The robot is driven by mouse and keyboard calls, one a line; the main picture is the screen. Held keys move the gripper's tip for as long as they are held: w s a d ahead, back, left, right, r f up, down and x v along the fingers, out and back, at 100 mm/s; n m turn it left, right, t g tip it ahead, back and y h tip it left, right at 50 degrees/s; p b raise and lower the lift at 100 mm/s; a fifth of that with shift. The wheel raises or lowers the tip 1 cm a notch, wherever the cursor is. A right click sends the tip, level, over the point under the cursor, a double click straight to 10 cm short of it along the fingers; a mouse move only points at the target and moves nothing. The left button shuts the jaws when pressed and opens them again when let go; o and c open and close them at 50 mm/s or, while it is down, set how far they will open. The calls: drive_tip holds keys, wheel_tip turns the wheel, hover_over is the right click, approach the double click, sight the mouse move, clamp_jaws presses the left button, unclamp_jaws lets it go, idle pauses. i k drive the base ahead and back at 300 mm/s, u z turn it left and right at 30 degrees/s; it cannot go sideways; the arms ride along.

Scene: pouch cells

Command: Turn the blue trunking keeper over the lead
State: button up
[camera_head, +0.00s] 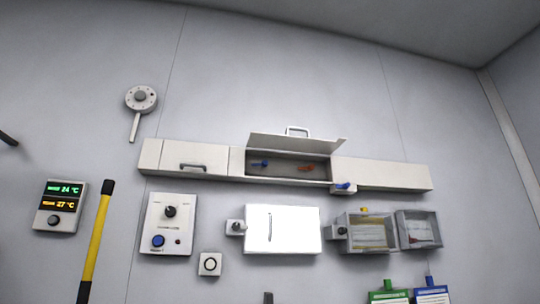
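The white trunking (380,176) runs along the wall, and its middle section is open with the lid (297,143) raised. Inside the open section, a small blue piece (259,163), which looks like the blue keeper, sits at the left. A small orange piece (306,168) sits to its right. Another blue piece (343,187) is on a small block at the lower right corner of the opening. I cannot make out the lead, nor whether either blue piece lies over one. My gripper cannot be made out in this view.
Below the trunking are a control box (168,224), a bright white panel (282,230) and clear-fronted boxes (366,233). A yellow and black pole (96,240) stands at the left near a temperature display (60,207). The wall above the raised lid is clear.

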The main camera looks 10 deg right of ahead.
sight(264, 163)
drive_tip(key=k, duration=0.8)
drive_tip(key=u, duration=0.9)
drive_tip(key=i, duration=1.55)
drive_tip(key=z, duration=0.1)
